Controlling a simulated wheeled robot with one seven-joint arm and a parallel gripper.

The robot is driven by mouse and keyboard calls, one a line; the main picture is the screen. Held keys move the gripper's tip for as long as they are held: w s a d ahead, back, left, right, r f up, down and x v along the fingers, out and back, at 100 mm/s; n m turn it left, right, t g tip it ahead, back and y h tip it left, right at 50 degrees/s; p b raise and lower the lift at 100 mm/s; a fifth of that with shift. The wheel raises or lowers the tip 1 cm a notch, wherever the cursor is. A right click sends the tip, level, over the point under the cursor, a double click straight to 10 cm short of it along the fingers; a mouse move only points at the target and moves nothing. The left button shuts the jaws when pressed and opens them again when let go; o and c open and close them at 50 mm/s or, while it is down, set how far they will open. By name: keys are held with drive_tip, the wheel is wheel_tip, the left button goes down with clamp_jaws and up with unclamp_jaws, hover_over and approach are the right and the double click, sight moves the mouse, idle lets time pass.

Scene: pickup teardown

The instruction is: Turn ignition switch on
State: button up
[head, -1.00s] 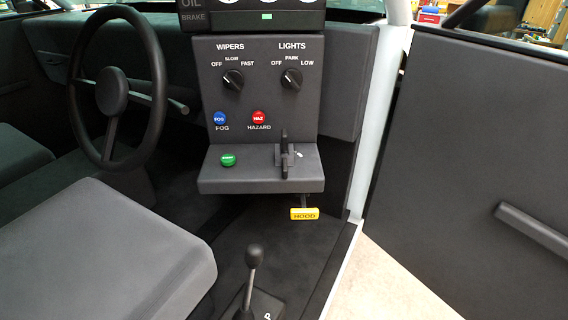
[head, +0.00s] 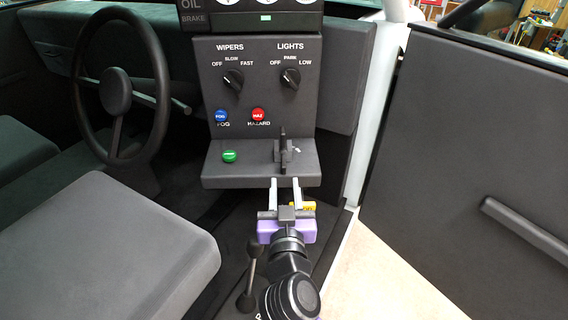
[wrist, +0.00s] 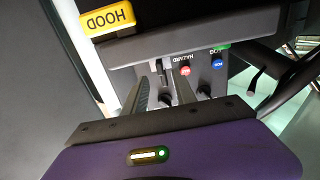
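The ignition switch (head: 283,151) is a black upright key-like handle on the right part of the console's lower shelf (head: 240,176). A small white mark shows just right of it. My gripper (head: 285,183) is in front of the shelf, its two fingers apart and pointing toward the switch, with nothing held. In the head view the fingertips sit just below the switch, near the shelf's front face; I cannot tell the exact gap. The wrist view is inverted; there the open fingers (wrist: 162,92) show below the shelf's dark edge, with the dashboard beyond.
The yellow HOOD handle (wrist: 107,17) is close to my gripper, mostly hidden behind it in the head view. A green button (head: 229,156), wiper knob (head: 233,80) and lights knob (head: 291,79) are nearby. The gear lever (head: 252,262) stands beside my arm; the open door (head: 480,160) is right.

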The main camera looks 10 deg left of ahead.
sight(284, 171)
drive_tip(key=w, duration=0.2)
drive_tip(key=w+a, duration=0.1)
drive_tip(key=w, duration=0.2)
drive_tip(key=w+p, duration=0.1)
drive_tip(key=w, duration=0.1)
drive_tip(key=shift+w+a, duration=0.15)
drive_tip(key=shift+w, duration=0.05)
clamp_jaws()
idle(1.3)
